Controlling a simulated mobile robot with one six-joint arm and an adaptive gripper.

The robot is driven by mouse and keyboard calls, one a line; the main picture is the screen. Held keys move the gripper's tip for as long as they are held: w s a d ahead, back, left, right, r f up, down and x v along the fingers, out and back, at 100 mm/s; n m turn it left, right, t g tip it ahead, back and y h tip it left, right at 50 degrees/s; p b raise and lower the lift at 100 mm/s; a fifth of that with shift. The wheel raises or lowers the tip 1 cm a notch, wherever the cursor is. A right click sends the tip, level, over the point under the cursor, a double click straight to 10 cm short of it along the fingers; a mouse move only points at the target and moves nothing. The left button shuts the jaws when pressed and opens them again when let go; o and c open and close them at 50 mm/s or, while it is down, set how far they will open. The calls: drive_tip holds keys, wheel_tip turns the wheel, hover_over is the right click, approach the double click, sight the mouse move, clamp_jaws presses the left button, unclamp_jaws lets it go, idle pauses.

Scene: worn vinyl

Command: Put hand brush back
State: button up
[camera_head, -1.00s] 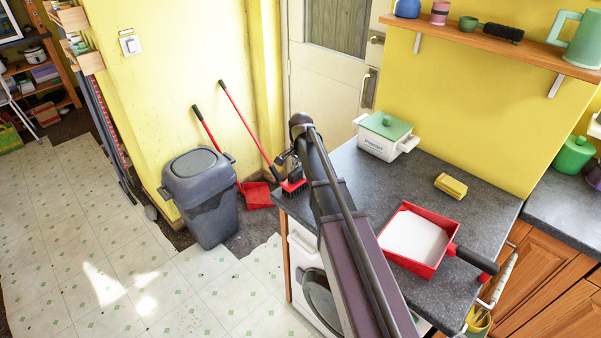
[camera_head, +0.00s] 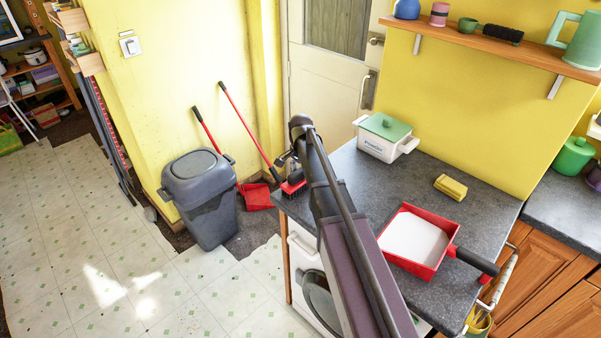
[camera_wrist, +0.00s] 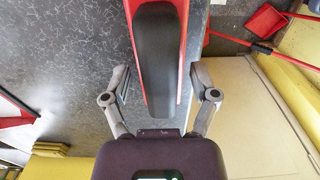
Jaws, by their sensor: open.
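The hand brush (camera_head: 293,187), red with black, is at the far left corner of the counter. In the wrist view its long black part with a red rim (camera_wrist: 157,60) lies along the picture, running out at the top. My gripper (camera_wrist: 165,85) is open, one finger on each side of the brush's near end, with a gap visible on both sides. In the head view my gripper (camera_head: 288,163) is at that corner, and my arm hides part of the counter. A red dustpan (camera_head: 447,247) with a pale inside and black handle lies on the counter.
A yellow sponge (camera_head: 450,187) and a white dish with green lid (camera_head: 386,137) stand on the counter (camera_head: 345,165). A grey bin (camera_head: 205,200), a long-handled red broom (camera_head: 247,125) and a red floor dustpan (camera_head: 257,195) are beyond its left edge. A shelf (camera_head: 490,40) hangs above.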

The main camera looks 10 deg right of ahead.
wheel_tip(320, 180, up, 12)
drive_tip(key=p, duration=1.2)
idle(0.7)
drive_tip(key=s+n, duration=1.1)
drive_tip(key=s, duration=1.4)
drive_tip(key=shift+s, duration=0.15)
